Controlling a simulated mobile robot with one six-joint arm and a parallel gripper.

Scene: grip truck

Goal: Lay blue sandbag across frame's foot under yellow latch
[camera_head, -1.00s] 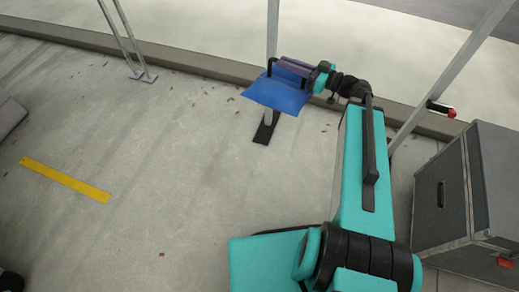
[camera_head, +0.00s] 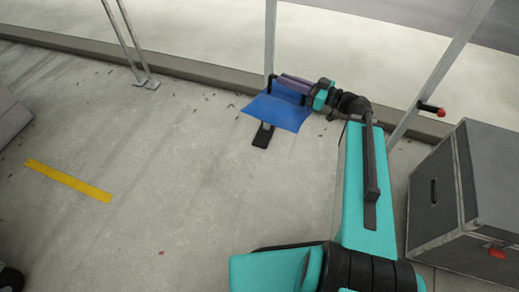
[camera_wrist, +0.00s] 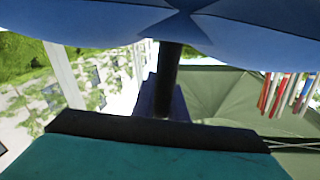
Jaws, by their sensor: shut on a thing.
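The blue sandbag (camera_head: 275,110) hangs from my gripper (camera_head: 290,87), which is shut on its dark purple handle part (camera_head: 297,80). In the head view the bag overlaps the upper part of a black foot plate (camera_head: 263,136) at the base of a grey upright post (camera_head: 270,40). I cannot tell whether the bag touches the foot. In the wrist view the blue bag (camera_wrist: 90,20) fills the top, with a dark finger or strap below it. No yellow latch shows; the post's upper part is out of view.
A slanted grey pole with a red-tipped knob (camera_head: 440,112) stands at right, beside a grey case (camera_head: 470,200). Another frame leg with a foot (camera_head: 146,84) stands at upper left. A yellow floor strip (camera_head: 68,180) lies at left. The concrete between is mostly clear.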

